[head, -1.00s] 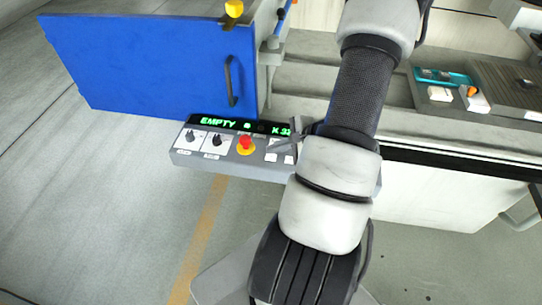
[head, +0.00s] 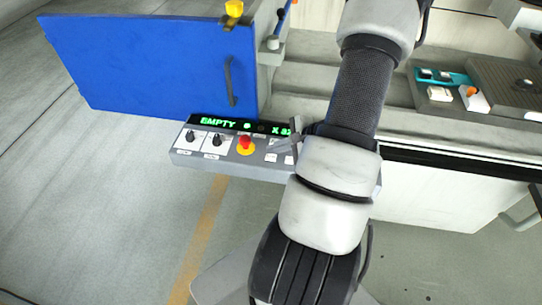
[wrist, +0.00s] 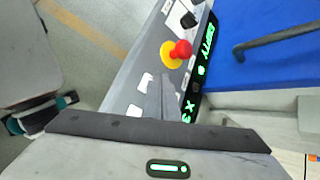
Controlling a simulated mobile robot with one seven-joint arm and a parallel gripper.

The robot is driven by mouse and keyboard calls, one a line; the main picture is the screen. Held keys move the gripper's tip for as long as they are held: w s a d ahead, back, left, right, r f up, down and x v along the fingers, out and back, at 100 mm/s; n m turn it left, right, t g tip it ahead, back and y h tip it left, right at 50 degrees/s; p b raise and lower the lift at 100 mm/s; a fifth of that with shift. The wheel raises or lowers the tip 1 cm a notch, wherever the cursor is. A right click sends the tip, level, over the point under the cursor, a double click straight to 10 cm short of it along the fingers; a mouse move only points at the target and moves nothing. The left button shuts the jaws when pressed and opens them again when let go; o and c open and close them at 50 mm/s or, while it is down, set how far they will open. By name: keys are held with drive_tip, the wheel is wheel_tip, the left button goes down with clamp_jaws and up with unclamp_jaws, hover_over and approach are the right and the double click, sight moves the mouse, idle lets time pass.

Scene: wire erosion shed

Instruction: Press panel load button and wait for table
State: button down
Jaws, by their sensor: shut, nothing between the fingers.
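The grey control panel (head: 232,165) carries a green-lit display (head: 218,122) reading "EMPTY" and an X value, partly hidden by my arm. It has two black knobs, a red mushroom button (head: 245,142) on a yellow base, and small white buttons (head: 271,157). Two white buttons (wrist: 145,83) also show in the wrist view; their labels are unreadable, so I cannot tell which is load. My gripper (head: 290,141) is shut and empty over the panel's button end, beside these buttons. In the wrist view its fingers (wrist: 161,92) point along the panel; contact is unclear. The machine table (head: 395,98) is at right.
A blue door (head: 150,65) with a dark handle stands behind the panel at left. A teal fixture (head: 440,76) and a dark block (head: 510,85) sit at upper right. The floor at left is open, with a yellow line (head: 208,232).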

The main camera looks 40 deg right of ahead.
drive_tip(key=shift+f, duration=0.2)
drive_tip(key=shift+f+b, duration=0.3)
drive_tip(key=shift+b, duration=0.5)
